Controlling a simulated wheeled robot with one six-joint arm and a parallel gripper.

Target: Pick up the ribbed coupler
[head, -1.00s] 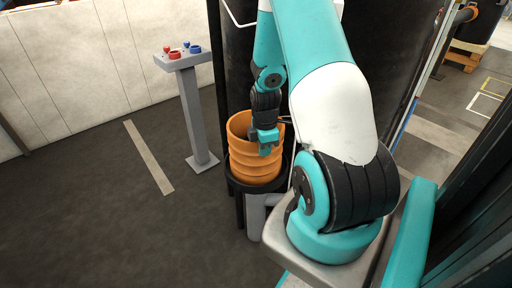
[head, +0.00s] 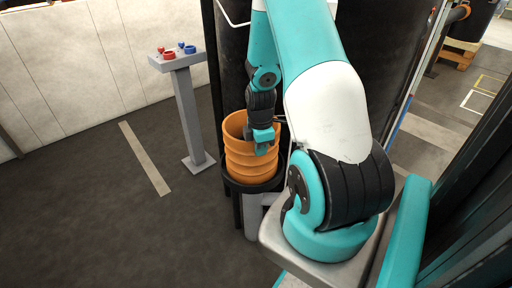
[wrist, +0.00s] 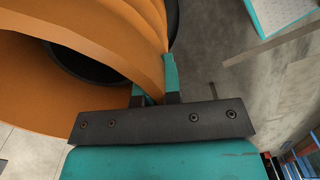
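The ribbed coupler (head: 250,162) is a wide orange ring with stacked ribs. In the head view it stands upright on a dark round stand. My gripper (head: 262,148) is at its near right rim, pointing down, with one finger outside the wall. In the wrist view the coupler (wrist: 100,32) fills the upper left, and its curved wall runs between the two teal fingertips of my gripper (wrist: 157,85). The fingers are close together and look shut on the wall. The coupler's far lower side is hidden.
The dark round stand (head: 232,186) holds the coupler beside a tall black column (head: 230,80). A grey pedestal (head: 188,110) with red and blue rings on top stands to the left. The floor at left is clear up to a pale wall (head: 60,70).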

